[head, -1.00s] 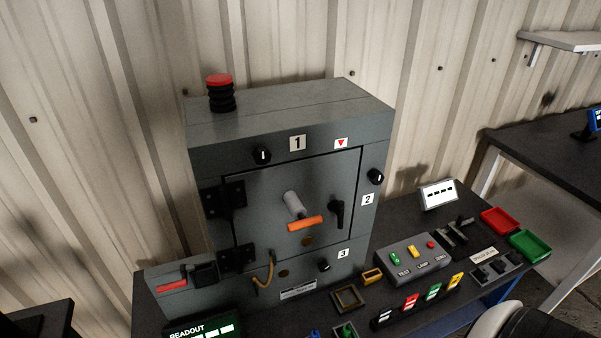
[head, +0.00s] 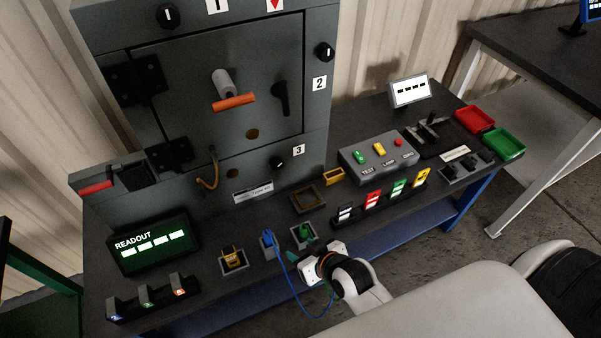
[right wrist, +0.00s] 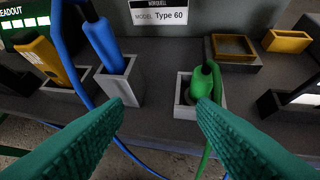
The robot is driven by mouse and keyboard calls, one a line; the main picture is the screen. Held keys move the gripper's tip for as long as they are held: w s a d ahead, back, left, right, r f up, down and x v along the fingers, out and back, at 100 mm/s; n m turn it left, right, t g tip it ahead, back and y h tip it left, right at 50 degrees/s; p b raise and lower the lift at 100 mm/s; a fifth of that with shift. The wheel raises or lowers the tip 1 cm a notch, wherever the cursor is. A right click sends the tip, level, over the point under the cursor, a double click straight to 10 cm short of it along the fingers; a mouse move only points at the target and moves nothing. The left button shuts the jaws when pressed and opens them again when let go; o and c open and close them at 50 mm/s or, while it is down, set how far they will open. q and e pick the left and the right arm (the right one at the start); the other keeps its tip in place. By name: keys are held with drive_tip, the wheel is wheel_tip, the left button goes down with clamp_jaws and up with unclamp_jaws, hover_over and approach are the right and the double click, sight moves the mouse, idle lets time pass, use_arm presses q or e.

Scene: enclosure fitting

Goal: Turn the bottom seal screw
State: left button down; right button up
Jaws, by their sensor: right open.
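The bottom seal screw (head: 277,163) is a round black knob with a white mark, beside the label 3 (head: 299,150) below the door of the grey enclosure (head: 310,160). Similar knobs are at the top (head: 168,16) and at the right side (head: 325,52) by label 2. My right gripper (head: 312,246) is low at the bench's front edge, below and apart from the bottom screw. In the right wrist view its green fingers (right wrist: 160,104) are spread and empty; the screw is out of that view. My left gripper is not in view.
A green plug (right wrist: 203,85) in a holder and a blue plug (right wrist: 103,45) with a cable stand just ahead of my right gripper. A yellow plug (head: 233,257), a readout (head: 152,243), a button box (head: 378,158) and coloured blocks (head: 372,199) crowd the bench.

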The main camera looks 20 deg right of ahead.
sight(278, 167)
drive_tip(key=w+r+m+t, duration=0.1)
drive_tip(key=w+r+t, duration=0.1)
drive_tip(key=w+d+r+m+t+h, duration=0.1)
drive_tip(key=w+r+t, duration=0.2)
drive_tip(key=w+d+r+m+t+h, duration=0.1)
drive_tip(key=w+r+t, duration=0.1)
drive_tip(key=t, duration=0.1)
drive_tip(key=shift+w+d+r+b, duration=0.1)
drive_tip(key=shift+w+r+b, duration=0.05)
drive_tip(key=shift+w+b, duration=0.2)
drive_tip(key=shift+m+t, duration=0.3)
drive_tip(key=w, duration=1.2)
drive_tip(key=shift+r, duration=0.1)
drive_tip(key=shift+c, duration=0.4)
drive_tip(key=c, duration=0.9)
